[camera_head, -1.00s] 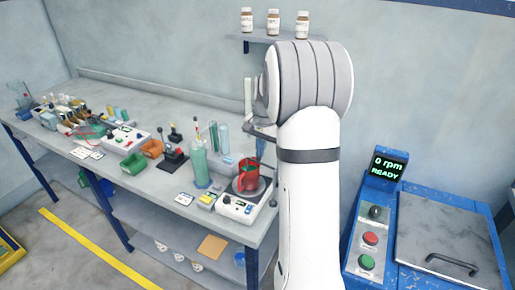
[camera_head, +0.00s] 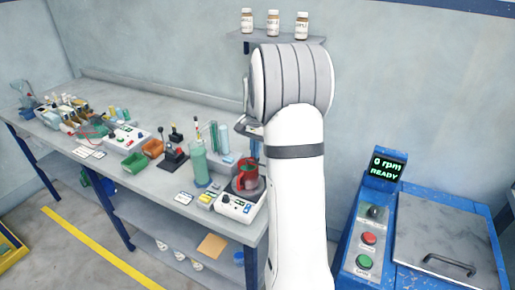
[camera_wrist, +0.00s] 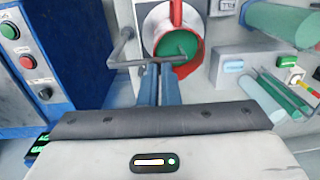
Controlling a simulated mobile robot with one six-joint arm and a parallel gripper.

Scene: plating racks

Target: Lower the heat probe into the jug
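The red jug (camera_head: 246,179) stands on the heater (camera_head: 236,206) at the bench's front right corner. The wrist view shows the jug (camera_wrist: 184,14) from above, with green contents inside. The heat probe's thin grey bent arm (camera_wrist: 118,48) runs from a dark post end beside the jug, across my fingertips, to the jug's near rim. My gripper (camera_wrist: 159,70) has its two blue fingers close together, seemingly shut on this arm. The probe's lower tip and its depth relative to the jug cannot be made out.
A green cylinder (camera_head: 198,165) stands left of the heater, with other bench items farther left. A blue machine (camera_head: 421,203) with red and green buttons is at right. Several bottles stand on a wall shelf (camera_head: 285,38) above.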

